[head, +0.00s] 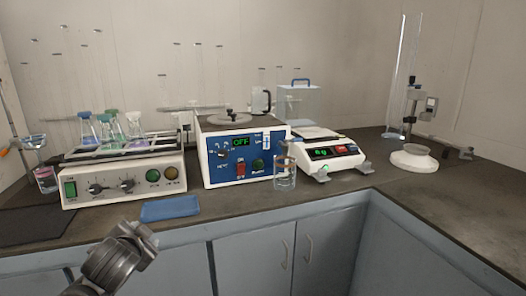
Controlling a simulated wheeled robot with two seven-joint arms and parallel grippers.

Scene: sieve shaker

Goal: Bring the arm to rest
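A grey metal part of my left arm (115,262) comes in at the lower left, in front of the cabinets and below the worktop edge. I make out no gripper fingers on it. The part is clear of everything on the worktop. My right arm and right gripper are not in view.
A flask shaker (120,180), a blue-fronted device reading OFF (222,166) and a balance (325,152) stand along the worktop (255,212). A glass beaker (285,175) and a blue tray (170,208) are near the front. A white-based stand (413,160) is at right.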

